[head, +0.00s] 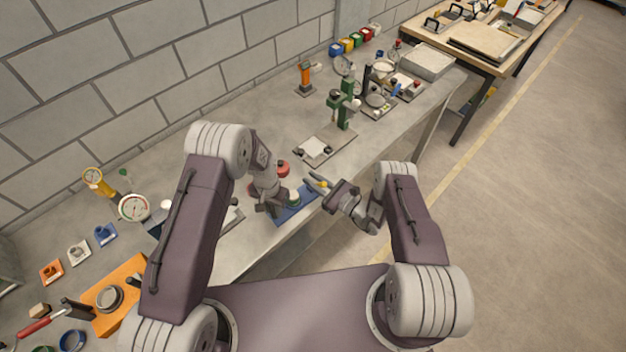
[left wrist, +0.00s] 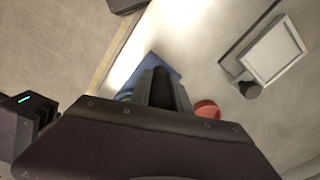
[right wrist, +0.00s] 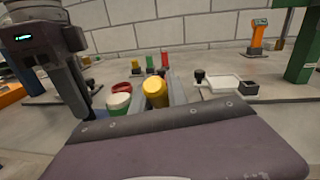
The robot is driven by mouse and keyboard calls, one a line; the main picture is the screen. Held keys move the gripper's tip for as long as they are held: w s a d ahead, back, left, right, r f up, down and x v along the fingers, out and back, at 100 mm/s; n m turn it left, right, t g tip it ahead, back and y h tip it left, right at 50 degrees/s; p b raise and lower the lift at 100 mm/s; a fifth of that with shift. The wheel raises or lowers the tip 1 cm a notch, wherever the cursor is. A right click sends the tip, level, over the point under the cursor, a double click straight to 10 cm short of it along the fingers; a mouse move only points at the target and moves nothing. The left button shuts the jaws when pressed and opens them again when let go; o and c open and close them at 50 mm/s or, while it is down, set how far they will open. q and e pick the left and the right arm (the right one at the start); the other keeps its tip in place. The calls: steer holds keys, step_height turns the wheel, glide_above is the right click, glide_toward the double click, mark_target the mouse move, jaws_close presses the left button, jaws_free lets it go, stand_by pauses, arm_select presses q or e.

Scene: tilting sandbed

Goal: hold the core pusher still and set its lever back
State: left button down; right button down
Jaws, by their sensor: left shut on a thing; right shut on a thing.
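The core pusher has a blue base (head: 290,216) at the bench's front edge, also showing in the left wrist view (left wrist: 163,66). My left gripper (head: 270,207) is low over the base's left end, shut on the core pusher; its fingers (left wrist: 160,88) hide the held part. My right gripper (head: 326,187) is at the base's right, shut on the lever, whose yellow knob (right wrist: 155,93) shows between its fingers. A green and white cylinder (right wrist: 118,103) stands between the two grippers. The lever's lower end is hidden.
A red round thing (head: 283,168) is close behind the left gripper. A grey plate with a white tray (head: 314,149) and a green stand (head: 344,105) are farther back. Gauges (head: 133,207) and an orange block (head: 118,295) are at left. Bare bench lies right of the tray.

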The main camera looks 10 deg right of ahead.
steer(key=shift+w, duration=0.1)
stand_by(0.6)
steer(key=shift+w+a+r+g+h, duration=0.15)
steer(key=shift+w+a+g+h, duration=0.15)
steer(key=shift+g+h, duration=0.25)
steer(key=shift+w+a+m+g+h, duration=0.35)
steer(key=shift+w+g+h, duration=0.3)
steer(key=shift+g, duration=0.4)
steer(key=shift+w+a+f+g+h, duration=0.15)
steer(key=shift+w+a+g+h, duration=0.15)
steer(key=shift+g+h, duration=0.25)
steer(key=shift+w+a+f+g+h, duration=0.1)
steer(key=shift+w+a+g+h, duration=0.2)
steer(key=shift+g, duration=0.35)
steer(key=shift+w+a+f+g+h, duration=0.15)
steer(key=shift+w+f+g+h, duration=0.15)
steer(key=shift+g+h, duration=0.4)
steer(key=shift+f+m, duration=0.1)
steer(key=shift+m, duration=0.15)
steer(key=c, duration=1.3)
jaws_free()
